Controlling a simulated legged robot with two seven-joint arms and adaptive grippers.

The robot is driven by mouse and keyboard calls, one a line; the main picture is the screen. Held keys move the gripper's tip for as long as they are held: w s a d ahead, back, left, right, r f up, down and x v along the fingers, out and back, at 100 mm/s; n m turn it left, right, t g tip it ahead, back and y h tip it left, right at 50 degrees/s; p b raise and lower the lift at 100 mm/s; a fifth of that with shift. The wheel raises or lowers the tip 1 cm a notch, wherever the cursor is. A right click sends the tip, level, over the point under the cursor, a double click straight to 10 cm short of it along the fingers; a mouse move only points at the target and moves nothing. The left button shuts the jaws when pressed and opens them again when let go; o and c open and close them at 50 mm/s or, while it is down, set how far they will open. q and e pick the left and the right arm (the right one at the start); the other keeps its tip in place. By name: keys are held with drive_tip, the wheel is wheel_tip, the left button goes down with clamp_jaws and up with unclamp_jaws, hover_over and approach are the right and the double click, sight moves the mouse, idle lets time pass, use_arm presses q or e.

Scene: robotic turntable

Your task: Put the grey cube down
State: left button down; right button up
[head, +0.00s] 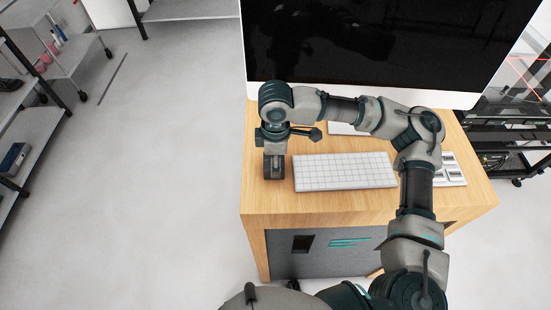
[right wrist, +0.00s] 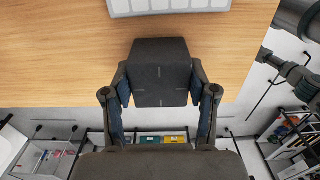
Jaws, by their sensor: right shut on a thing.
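The grey cube (right wrist: 160,68) is a dark grey block with thin light marks, seen in the right wrist view. My right gripper (right wrist: 160,88) has one finger on each side of it and is shut on it. In the head view my right gripper (head: 273,168) points down over the left part of the wooden desk (head: 345,203), left of the keyboard. The cube is hard to tell from the fingers there. I cannot tell whether it touches the desktop. My left gripper is in neither view.
A white keyboard (head: 345,171) lies just right of the gripper. A large dark monitor (head: 380,45) stands behind it. The desk's left edge is close to the gripper. Bare desktop shows in front of the keyboard. Shelves (head: 22,150) stand at the far left.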

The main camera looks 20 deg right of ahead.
drive_tip(key=shift+a, duration=0.15)
drive_tip(key=o, duration=0.8)
drive_tip(key=shift+a, duration=0.15)
drive_tip(key=o, duration=0.5)
drive_tip(key=shift+a, duration=0.25)
drive_tip(key=shift+d, duration=0.1)
